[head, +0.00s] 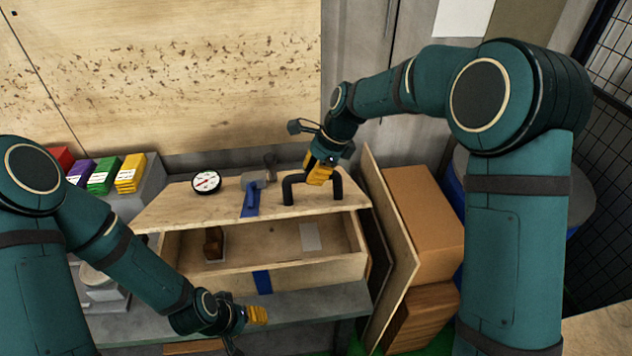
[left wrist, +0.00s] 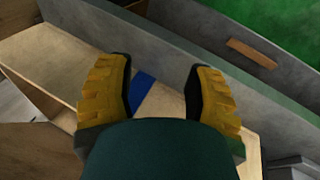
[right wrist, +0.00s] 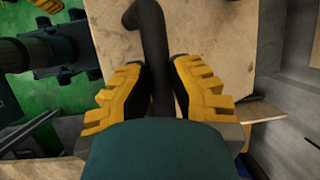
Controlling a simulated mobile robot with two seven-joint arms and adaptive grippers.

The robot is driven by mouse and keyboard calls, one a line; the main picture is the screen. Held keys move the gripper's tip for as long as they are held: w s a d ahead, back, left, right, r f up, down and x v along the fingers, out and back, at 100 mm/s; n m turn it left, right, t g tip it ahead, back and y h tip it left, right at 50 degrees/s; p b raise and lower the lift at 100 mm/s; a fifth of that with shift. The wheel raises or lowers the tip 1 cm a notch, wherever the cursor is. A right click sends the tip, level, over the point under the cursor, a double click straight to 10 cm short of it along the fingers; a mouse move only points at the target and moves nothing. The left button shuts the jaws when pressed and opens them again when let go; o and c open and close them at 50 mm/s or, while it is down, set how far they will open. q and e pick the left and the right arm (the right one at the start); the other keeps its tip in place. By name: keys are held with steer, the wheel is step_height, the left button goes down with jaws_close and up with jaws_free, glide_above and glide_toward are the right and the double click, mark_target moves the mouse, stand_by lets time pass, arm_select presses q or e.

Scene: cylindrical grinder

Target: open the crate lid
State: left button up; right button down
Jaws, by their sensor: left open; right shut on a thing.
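The wooden crate (head: 210,276) stands on a grey bench, with a blue strip (head: 262,282) on its front wall. Its lid (head: 165,208) is raised off the front wall, leaving the inside visible. The lid bears a black handle (head: 288,190) and a blue latch (head: 250,202). My right gripper (head: 318,172) is shut on the handle, which also shows between its fingers in the right wrist view (right wrist: 150,25). My left gripper (head: 258,316) is open and empty in front of the crate. The left wrist view shows the blue strip (left wrist: 143,85) beyond its fingers.
Inside the crate are a brown block (head: 213,243) and a pale card (head: 310,237). A dial gauge (head: 206,182) is by the lid's left part. Coloured boxes (head: 103,176) stand at left. An upright board (head: 388,235) and a cardboard box (head: 425,215) stand close at right.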

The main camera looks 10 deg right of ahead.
arm_select(q)
steer(key=shift+r, duration=0.15)
arm_select(e)
steer(key=shift+w+r, duration=1.5)
steer(key=shift+w, duration=0.2)
arm_select(q)
jaws_close()
steer(key=w+a+r+n+t+y, duration=0.1)
steer(key=w+a+r+n+t, duration=0.15)
steer(key=r+n, duration=0.7)
steer(key=w+a+r+n+t+y, duration=0.1)
steer(key=w+a+r+n+y, duration=0.15)
steer(key=r+n, duration=0.75)
steer(key=w+a+r+n+t+y, duration=0.1)
steer(key=w+a+r+n+t, duration=0.15)
steer(key=r+n, duration=0.75)
steer(key=n+g, duration=0.1)
steer(key=n, duration=0.4)
glide_toward(200, 217)
steer(key=shift+m+h, duration=0.25)
steer(key=shift+a+x, duration=0.15)
steer(key=shift+x, duration=1.3)
steer(key=shift+a+x, duration=0.1)
steer(key=shift+x, duration=1.35)
arm_select(e)
steer(key=shift+d+f, duration=0.1)
